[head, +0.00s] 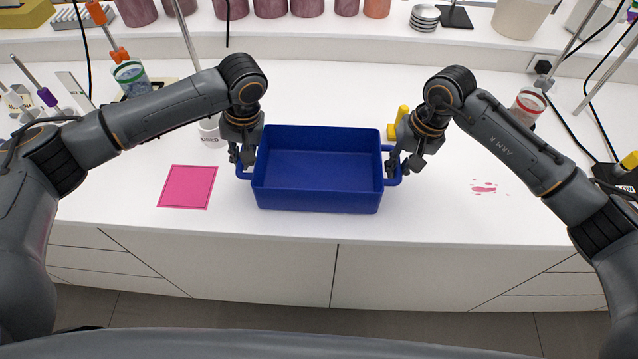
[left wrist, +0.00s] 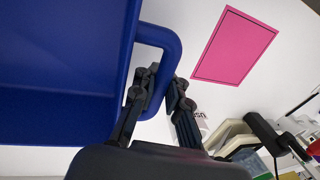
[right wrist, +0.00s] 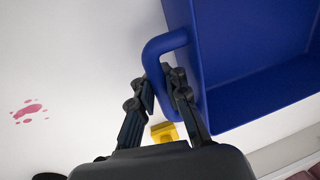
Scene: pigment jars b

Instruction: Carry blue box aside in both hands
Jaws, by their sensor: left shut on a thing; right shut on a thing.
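The blue box (head: 318,198) is an open, empty tray with a loop handle on each short side. It is in the middle of the white counter in the head view. I cannot tell whether it rests on the counter or is held just above it. My left gripper (head: 243,163) is shut on the box's left handle, which shows in the left wrist view (left wrist: 172,50). My right gripper (head: 398,168) is shut on the right handle, which shows in the right wrist view (right wrist: 150,55). The fingers hide part of each handle.
A pink square mat (head: 187,187) lies left of the box. A pink spill (head: 484,187) marks the counter at right. A yellow object (head: 400,116) stands behind my right gripper, and a white cup (head: 211,133) behind my left. Several jars line the back shelf.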

